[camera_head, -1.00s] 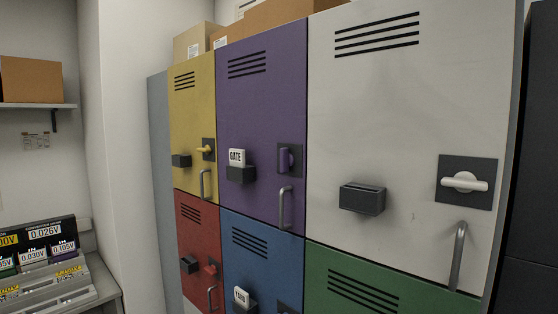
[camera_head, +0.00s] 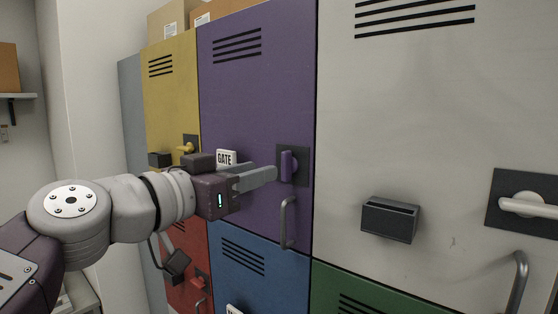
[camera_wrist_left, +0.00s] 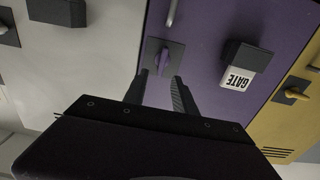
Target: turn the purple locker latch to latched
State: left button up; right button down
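The purple locker door (camera_head: 262,90) stands in the middle of the head view. Its latch (camera_head: 288,166) is a purple handle on a dark plate, standing upright. My left gripper (camera_head: 272,174) points at the latch from the left, its fingertips just short of it. In the left wrist view the latch (camera_wrist_left: 164,57) lies just beyond and between the tips of the two parted fingers (camera_wrist_left: 161,75). The fingers are open with nothing between them. My right gripper is not in view.
A dark holder with a GATE card (camera_head: 226,157) is on the purple door, partly behind my gripper. A bar handle (camera_head: 288,222) hangs below the latch. Yellow (camera_head: 172,95), red, blue (camera_head: 250,280), green and white (camera_head: 400,110) lockers surround it. The white locker's latch handle (camera_head: 528,206) lies roughly horizontal.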

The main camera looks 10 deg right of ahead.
aim_at(282, 164)
pick_arm(q)
jog(key=p+x, duration=0.3)
jog(key=x, duration=0.4)
jog(key=shift+w+a+r, duration=0.1)
jog(key=shift+w, duration=0.1)
jog(key=shift+w+d, duration=0.2)
jog(key=shift+d, duration=0.25)
jog(key=shift+a, duration=0.1)
grip_shut()
